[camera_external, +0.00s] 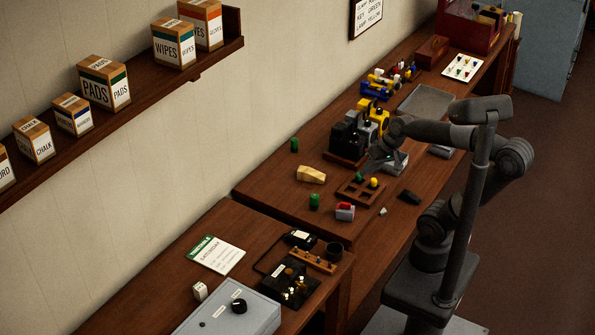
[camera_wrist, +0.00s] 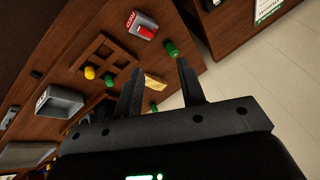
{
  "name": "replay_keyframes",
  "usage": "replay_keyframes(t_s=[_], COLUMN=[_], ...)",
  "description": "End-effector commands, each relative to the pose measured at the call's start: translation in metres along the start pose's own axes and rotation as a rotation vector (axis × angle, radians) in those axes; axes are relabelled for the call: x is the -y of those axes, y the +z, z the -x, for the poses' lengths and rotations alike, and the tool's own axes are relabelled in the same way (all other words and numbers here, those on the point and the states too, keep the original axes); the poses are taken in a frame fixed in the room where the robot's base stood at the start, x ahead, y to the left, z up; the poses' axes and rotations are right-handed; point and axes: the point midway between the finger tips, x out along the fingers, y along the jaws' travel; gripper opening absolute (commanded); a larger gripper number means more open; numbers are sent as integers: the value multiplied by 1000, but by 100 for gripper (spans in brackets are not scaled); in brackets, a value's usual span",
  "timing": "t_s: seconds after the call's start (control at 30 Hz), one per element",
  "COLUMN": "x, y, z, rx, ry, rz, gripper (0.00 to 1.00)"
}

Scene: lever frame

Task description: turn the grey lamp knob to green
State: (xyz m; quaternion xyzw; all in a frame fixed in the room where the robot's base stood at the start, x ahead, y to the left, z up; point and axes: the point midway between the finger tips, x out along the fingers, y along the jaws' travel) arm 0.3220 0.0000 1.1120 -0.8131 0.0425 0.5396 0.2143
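A grey box (camera_external: 232,312) at the bottom of the external view carries a black round knob (camera_external: 239,306) and small white labels. The labels are too small to read, and I cannot tell if this is the lamp knob. A second, smaller grey box (camera_external: 396,165) stands on the far bench, close to my gripper (camera_external: 377,160); a grey box also shows at the left of the wrist view (camera_wrist: 62,102). In the wrist view my gripper (camera_wrist: 160,82) has its two fingers apart, with nothing held between them. It is above the far bench, well away from the black knob.
A gap separates the benches. A wall shelf (camera_external: 150,95) holds boxes.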

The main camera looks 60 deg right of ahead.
Motion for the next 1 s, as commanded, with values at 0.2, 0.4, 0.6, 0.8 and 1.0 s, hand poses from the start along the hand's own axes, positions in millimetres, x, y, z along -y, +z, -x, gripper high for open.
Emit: replay_keyframes(t_s=[0.2,0.4,0.6,0.8,1.0], x=[-12,-52,-133,-249,-340], y=[-58,-126,-192,-235,-244], z=[-26,-44,-57,-64,-64], rx=[79,95,57,-38,-139], ry=[-187,-372,-583,-832,-1038], rz=[-607,-1167,-1717,-2216,-2517], gripper=[37,37,37,37,37])
